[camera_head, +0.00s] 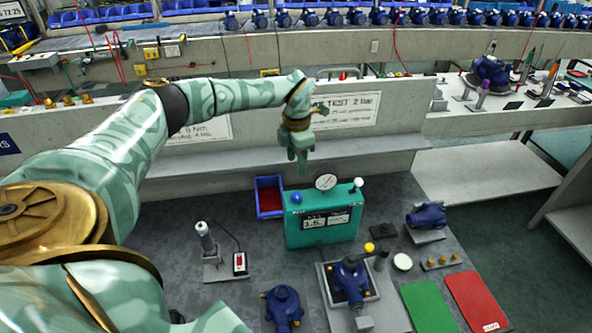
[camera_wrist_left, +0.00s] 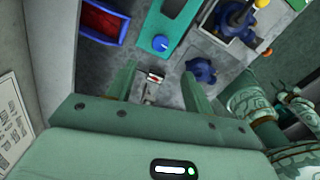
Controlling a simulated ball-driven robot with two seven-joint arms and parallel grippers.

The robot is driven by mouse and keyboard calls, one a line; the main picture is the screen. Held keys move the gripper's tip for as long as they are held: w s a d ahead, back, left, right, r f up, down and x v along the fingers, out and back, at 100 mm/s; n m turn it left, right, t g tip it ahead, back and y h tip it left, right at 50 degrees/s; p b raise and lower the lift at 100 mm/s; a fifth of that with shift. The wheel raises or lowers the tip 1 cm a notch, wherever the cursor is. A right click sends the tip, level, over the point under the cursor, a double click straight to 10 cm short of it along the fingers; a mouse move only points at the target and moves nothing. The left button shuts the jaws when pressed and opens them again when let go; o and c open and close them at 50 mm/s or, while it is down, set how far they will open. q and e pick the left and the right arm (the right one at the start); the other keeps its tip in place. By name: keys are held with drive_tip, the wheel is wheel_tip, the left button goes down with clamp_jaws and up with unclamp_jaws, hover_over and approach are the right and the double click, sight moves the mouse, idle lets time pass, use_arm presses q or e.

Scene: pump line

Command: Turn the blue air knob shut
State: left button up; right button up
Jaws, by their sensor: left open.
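The blue air knob (camera_head: 296,197) sits on the top left of a teal test box (camera_head: 320,232). The box carries a round gauge (camera_head: 326,182) and a white knob (camera_head: 358,182) on top. In the left wrist view the blue knob (camera_wrist_left: 160,43) is on the teal box (camera_wrist_left: 174,22), beyond the fingertips. My left gripper (camera_head: 302,168) points down above the box, by the low wall behind it. It is apart from the knob. Its two fingers (camera_wrist_left: 161,82) are spread with nothing between them. My right gripper is not in view.
A red-lined blue bin (camera_head: 269,211) stands left of the box. A tool on a stand (camera_head: 205,238) and a red switch (camera_head: 240,262) are farther left. Blue pumps (camera_head: 350,280) and green and red mats (camera_head: 476,300) lie in front and right. A sign (camera_head: 345,109) is behind.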

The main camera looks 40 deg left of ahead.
use_arm(q)
wheel_tip(320, 180, up, 4)
drive_tip(key=shift+r, duration=0.1)
idle(0.6)
